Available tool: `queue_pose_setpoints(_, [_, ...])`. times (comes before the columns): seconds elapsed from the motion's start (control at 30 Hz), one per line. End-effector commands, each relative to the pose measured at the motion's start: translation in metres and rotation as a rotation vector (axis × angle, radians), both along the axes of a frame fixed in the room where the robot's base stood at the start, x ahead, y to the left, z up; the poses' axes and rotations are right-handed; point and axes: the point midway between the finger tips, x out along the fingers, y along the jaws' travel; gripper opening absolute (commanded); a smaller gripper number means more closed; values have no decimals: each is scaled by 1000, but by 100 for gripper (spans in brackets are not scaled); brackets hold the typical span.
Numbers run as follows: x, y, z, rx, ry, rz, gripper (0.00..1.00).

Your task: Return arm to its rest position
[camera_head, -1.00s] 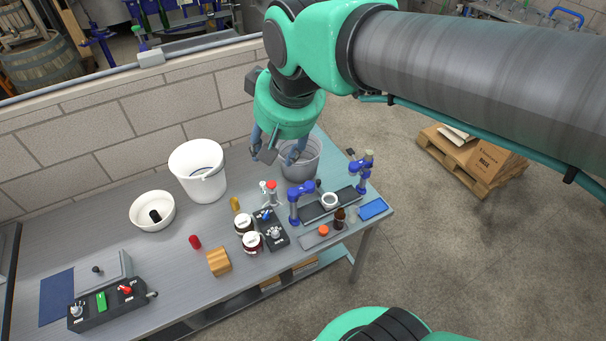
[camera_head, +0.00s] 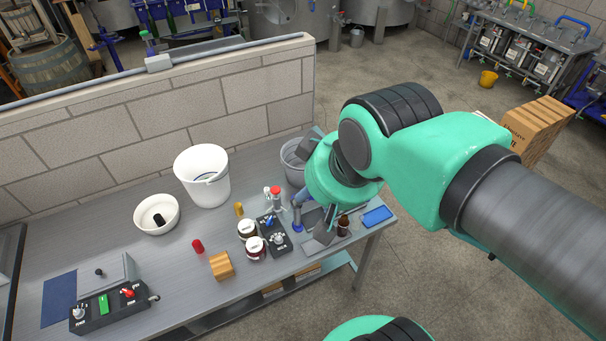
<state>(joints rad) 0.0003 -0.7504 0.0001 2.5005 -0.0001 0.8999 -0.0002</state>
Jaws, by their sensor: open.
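My green and grey arm reaches in from the right in the head view. My gripper (camera_head: 317,228) hangs over the right end of the workbench, pointing down and a little left. Its grey fingers are apart, and nothing shows between them. The wrist and fingers hide most of the blue stands and the dark rail there. I cannot tell how high the fingertips are above the bench or whether they touch anything.
The workbench (camera_head: 105,232) holds a white bucket (camera_head: 205,183), a white bowl (camera_head: 155,225), two jars (camera_head: 255,248), a wooden block (camera_head: 221,266), a brown bottle (camera_head: 343,225) and a blue pad (camera_head: 377,216). A grey bucket (camera_head: 292,165) stands behind my wrist.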

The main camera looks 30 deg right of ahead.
Motion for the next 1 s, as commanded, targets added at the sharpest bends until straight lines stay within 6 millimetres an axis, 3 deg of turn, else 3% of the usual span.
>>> queue_pose_setpoints(0.27, [0,0,-21,0,0,0,47])
queue_pose_setpoints(0.7, [0,0,-92,0,0,0,47])
queue_pose_setpoints(1.0, [0,0,-110,0,0,0,47])
